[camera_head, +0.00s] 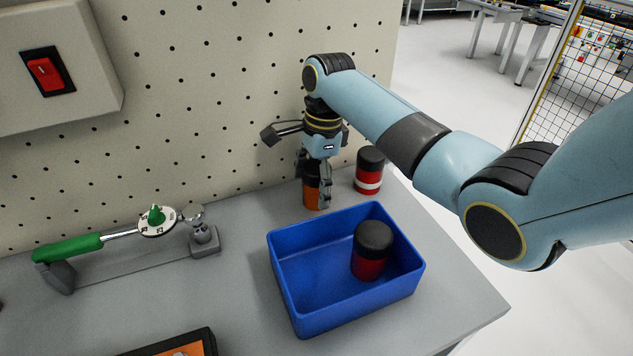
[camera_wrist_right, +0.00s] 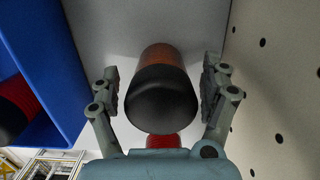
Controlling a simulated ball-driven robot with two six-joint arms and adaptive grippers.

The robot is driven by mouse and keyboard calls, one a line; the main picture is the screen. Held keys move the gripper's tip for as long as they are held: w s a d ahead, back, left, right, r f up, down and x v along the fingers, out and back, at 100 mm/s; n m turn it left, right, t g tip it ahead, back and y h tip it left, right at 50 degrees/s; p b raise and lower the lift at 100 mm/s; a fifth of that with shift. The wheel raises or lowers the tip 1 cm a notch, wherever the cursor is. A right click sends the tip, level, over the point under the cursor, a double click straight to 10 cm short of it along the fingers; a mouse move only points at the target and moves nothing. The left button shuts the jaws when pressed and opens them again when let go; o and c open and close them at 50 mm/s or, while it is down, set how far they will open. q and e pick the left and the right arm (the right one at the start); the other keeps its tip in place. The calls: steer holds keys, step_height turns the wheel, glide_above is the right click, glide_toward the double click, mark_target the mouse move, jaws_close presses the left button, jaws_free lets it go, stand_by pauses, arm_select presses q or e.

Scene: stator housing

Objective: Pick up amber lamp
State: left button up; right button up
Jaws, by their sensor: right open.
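The amber lamp (camera_head: 311,194) stands on the grey bench by the pegboard wall, behind the blue bin. My right gripper (camera_head: 316,186) is over it, pointing down, and covers its upper part in the head view. In the right wrist view, the lamp's amber body and black cap (camera_wrist_right: 161,98) lie between the two fingers of the open right gripper (camera_wrist_right: 162,75). A gap shows on each side of the lamp there. My left gripper is not in view.
A red lamp with a white band (camera_head: 368,179) stands just right of the gripper. The blue bin (camera_head: 300,318) in front holds another red lamp (camera_head: 370,262). A green-handled torque wrench (camera_head: 75,248) rests at the left. The pegboard (camera_head: 220,90) is close behind.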

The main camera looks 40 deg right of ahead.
steer(key=shift+w+a+f, duration=0.1)
steer(key=shift+f, duration=0.55)
steer(key=c, duration=1.3)
steer(key=shift+r, duration=0.1)
